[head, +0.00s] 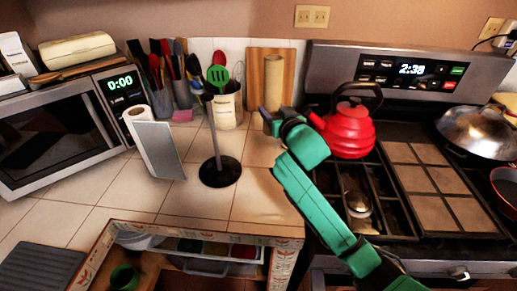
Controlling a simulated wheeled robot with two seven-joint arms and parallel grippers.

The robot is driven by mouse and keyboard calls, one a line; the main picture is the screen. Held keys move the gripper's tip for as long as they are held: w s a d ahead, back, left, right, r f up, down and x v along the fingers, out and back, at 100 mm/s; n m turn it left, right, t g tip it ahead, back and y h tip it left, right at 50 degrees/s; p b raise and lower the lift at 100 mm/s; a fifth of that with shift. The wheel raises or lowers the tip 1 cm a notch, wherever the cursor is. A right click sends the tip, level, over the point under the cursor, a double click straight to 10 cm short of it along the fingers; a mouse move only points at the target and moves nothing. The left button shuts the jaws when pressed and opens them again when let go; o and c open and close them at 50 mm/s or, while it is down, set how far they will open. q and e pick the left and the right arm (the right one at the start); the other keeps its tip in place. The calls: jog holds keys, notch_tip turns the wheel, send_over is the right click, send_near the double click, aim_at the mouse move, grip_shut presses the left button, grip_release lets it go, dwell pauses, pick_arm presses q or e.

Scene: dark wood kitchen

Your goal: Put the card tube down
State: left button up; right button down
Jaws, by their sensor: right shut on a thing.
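The tan card tube (273,72) stands about upright at the back of the tiled counter, in front of the wooden cutting board. My right gripper (268,121), on the green arm coming up from the lower right, is shut around the tube's lower part. The gripper hides some of the tube, and I cannot tell whether its bottom end touches the counter. My left gripper is not in view.
A black upright stand (220,172) is left of my right arm. A red kettle (349,128) on the stove is close on the right. A utensil crock (228,110) stands left of the tube. White tiles in front are clear; an open drawer (215,262) lies below.

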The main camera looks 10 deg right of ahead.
notch_tip(320, 180, down, 12)
jog(key=shift+r+b, duration=0.2)
jog(key=shift+b, duration=0.25)
jog(key=shift+f, duration=0.15)
jog(key=shift+c, duration=1)
grip_release()
jog(key=shift+s+r, duration=0.1)
jog(key=shift+r, duration=0.1)
jog(key=v, duration=1.1)
jog(key=shift+s+b, duration=0.4)
jog(key=shift+b, duration=0.05)
